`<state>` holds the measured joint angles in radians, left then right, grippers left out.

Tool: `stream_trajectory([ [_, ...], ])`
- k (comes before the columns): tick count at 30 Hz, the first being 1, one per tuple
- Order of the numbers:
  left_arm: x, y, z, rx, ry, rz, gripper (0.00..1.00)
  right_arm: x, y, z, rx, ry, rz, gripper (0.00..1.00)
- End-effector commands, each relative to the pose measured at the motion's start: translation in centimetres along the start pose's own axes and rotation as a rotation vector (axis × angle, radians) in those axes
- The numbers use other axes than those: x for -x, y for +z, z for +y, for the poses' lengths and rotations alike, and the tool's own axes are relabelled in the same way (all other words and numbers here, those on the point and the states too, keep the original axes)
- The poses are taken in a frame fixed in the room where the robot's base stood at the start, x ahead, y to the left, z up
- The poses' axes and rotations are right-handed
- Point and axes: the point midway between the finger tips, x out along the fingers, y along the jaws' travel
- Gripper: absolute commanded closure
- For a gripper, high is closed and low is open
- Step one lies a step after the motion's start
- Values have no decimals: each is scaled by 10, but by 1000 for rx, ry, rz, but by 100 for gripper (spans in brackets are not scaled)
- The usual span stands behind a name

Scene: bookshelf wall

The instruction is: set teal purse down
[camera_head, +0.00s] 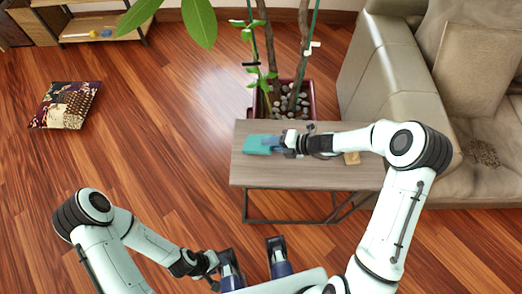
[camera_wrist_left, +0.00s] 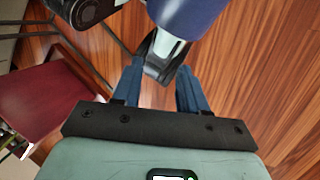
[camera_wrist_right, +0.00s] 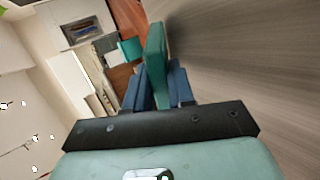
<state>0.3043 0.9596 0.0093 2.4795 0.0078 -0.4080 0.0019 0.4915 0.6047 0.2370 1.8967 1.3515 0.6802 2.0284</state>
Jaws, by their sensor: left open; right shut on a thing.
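The teal purse (camera_head: 260,145) is at the left end of the wooden side table (camera_head: 300,178). My right gripper (camera_head: 277,143) reaches over the table from the right and is shut on the purse. In the right wrist view, the purse (camera_wrist_right: 155,62) stands edge-on between the blue fingers, beside the grey-brown tabletop (camera_wrist_right: 250,60). I cannot tell whether it touches the top. My left gripper (camera_head: 212,264) is open, low at the front of the head view. Its spread fingers (camera_wrist_left: 160,90) show in the left wrist view, with no purse between them.
A small tan item (camera_head: 352,158) lies on the table near my right forearm. A potted plant (camera_head: 285,98) stands behind the table, and a beige sofa (camera_head: 380,65) is at its right. A patterned cushion (camera_head: 66,105) lies on open floor at left.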

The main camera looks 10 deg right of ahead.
Motion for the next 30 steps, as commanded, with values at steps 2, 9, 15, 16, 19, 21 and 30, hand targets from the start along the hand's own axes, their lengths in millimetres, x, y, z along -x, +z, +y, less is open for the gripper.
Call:
stream_trajectory([
  [2, 0, 0, 0, 0, 0, 0, 57, 0, 0, 0, 0, 1, -1, 100],
  [9, 0, 0, 0, 0, 0, 0, 57, 0, 0, -1, 0, 0, -1, 60],
  [15, 0, 0, 0, 0, 0, -1, 57, 0, 0, -1, 0, 0, 0, 60],
  [16, 0, 0, 0, 0, 0, -1, 57, 0, 0, 0, 0, 0, 0, 60],
  [19, 3, 1, 1, 0, 0, -3, 57, 3, 0, 0, -1, 0, -1, 60],
  [21, 8, 4, 2, 0, -1, -10, 57, 11, 1, 1, -3, -1, -2, 60],
  [30, 32, 11, 8, 2, -6, -33, 57, 47, 1, 3, -1, -1, -2, 60],
])
